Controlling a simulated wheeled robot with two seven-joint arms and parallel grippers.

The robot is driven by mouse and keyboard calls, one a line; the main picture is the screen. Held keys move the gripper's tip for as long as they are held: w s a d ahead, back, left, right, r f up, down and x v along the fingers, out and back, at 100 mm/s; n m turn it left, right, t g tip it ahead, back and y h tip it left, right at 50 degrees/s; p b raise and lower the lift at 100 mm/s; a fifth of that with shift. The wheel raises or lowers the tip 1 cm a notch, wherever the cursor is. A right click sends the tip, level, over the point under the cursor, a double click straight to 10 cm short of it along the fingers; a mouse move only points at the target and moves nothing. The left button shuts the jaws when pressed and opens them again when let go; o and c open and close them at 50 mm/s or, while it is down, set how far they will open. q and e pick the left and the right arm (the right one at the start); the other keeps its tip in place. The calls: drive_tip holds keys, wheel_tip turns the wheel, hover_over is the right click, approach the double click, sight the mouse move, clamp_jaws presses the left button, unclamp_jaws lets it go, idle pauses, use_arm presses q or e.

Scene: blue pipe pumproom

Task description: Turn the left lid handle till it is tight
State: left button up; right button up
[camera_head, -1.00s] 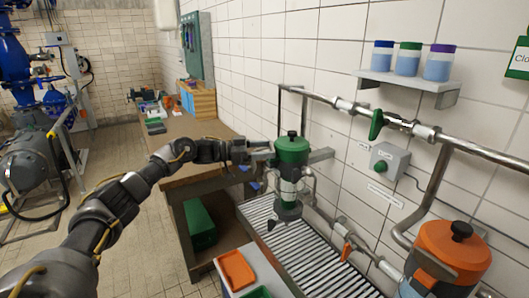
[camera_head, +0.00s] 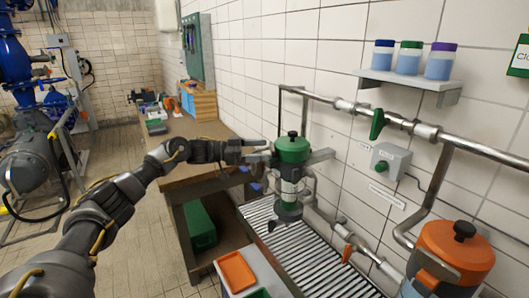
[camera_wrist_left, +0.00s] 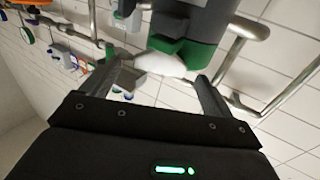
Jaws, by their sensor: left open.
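The left housing has a green lid (camera_head: 292,149) with a small black knob handle (camera_head: 292,134) on top. Its body (camera_head: 289,188) stands upright over a slatted grating. My left gripper (camera_head: 262,151) is beside the lid on its left, with its fingers pointing at it. In the left wrist view the open fingers (camera_wrist_left: 158,72) point toward the housing, whose green part (camera_wrist_left: 180,48) shows at the top. I cannot tell whether a finger touches the lid. My right gripper is not in view.
A second housing with an orange lid (camera_head: 457,248) is at the lower right. Steel pipes with a green valve handle (camera_head: 377,124) run along the tiled wall. A workbench (camera_head: 185,135) stands behind my left arm. An orange tray (camera_head: 236,271) is in front of the grating.

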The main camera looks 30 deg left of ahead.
use_arm(q)
drive_tip(key=b+v, duration=0.2)
drive_tip(key=v, duration=0.7)
drive_tip(key=shift+b, duration=0.3)
